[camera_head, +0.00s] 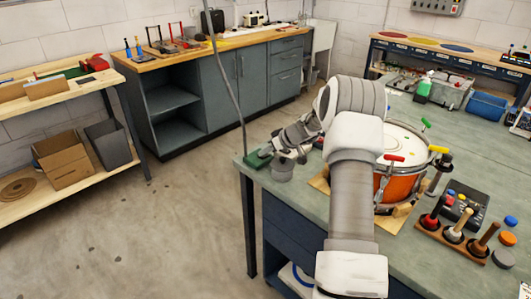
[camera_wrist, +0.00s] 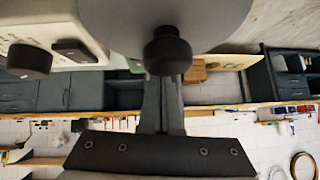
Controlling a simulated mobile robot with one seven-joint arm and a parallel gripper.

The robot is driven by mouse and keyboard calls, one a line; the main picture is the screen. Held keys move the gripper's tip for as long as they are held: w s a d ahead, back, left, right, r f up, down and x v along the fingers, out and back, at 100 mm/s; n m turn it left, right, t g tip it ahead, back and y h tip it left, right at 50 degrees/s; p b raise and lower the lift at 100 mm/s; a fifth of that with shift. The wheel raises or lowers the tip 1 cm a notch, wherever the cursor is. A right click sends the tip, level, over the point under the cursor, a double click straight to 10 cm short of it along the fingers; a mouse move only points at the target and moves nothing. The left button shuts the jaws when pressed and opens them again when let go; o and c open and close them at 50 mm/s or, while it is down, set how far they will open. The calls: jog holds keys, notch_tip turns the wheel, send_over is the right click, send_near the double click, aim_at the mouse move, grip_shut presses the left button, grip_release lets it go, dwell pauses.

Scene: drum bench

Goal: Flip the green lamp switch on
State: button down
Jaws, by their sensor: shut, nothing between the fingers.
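The green lamp base (camera_head: 255,161) sits at the near-left corner of the grey-green bench (camera_head: 310,207). A thin grey lamp stem (camera_head: 229,88) rises from beside it and leaves the top of the picture. My gripper (camera_head: 268,153) is shut and empty, just above and right of the green base. The fingertips overlap the base in the picture; I cannot tell if they touch it. The switch itself is too small or hidden to make out. The wrist view is mostly filled by close dark and grey parts, and does not clearly show the lamp switch.
An orange drum (camera_head: 400,188), a holder with several handled tools (camera_head: 451,238) and a dark button box (camera_head: 467,204) crowd the bench to the right. The floor left of the bench is clear.

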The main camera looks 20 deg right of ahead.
jog(key=shift+a+f+b, duration=0.1)
jog(key=shift+f+b, duration=0.45)
jog(key=shift+b, duration=0.55)
jog(key=shift+r, duration=0.35)
jog(key=shift+d, duration=0.2)
jog(key=shift+w+d+r, duration=0.2)
jog(key=shift+w+d, duration=0.05)
jog(key=shift+d, duration=0.3)
jog(key=shift+r, duration=0.1)
